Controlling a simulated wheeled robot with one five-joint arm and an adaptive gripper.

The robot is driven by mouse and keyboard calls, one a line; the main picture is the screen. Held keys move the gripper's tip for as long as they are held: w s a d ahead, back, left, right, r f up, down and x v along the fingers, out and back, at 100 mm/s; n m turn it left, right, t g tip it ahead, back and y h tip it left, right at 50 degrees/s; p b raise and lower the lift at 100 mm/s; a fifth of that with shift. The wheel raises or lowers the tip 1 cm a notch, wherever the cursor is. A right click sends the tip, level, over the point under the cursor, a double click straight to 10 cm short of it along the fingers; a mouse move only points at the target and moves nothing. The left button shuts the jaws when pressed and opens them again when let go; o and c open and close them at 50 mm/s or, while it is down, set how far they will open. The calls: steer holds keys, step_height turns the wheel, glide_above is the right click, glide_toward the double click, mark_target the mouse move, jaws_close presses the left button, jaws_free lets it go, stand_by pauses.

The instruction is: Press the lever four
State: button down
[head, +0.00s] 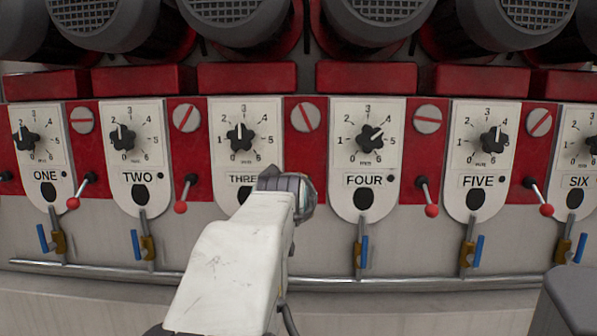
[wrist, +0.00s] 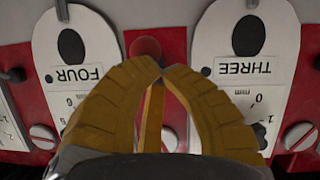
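The panel marked FOUR (head: 366,170) is right of centre in the head view and upside down at left in the wrist view (wrist: 78,48). A red-balled lever (head: 429,198) stands right of it, between FOUR and FIVE. My gripper (wrist: 160,70) has yellow-brown fingers with their tips together and nothing visible between them. It points at the red strip between THREE and FOUR. A rounded red shape (wrist: 145,47) shows just beyond the tips, perhaps a lever ball; contact is unclear. In the head view my arm hides that spot. No label ties either lever to "four".
Panel THREE (wrist: 245,50) is beside the fingers. Other red-balled levers stand near TWO (head: 183,195) and FIVE (head: 539,197). Blue-handled valves (head: 362,250) hang below the panels above a metal rail (head: 420,284). Dark motors (head: 375,20) overhang the top.

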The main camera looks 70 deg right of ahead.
steer(key=shift+f+b, duration=0.4)
steer(key=shift+f, duration=0.1)
stand_by(0.5)
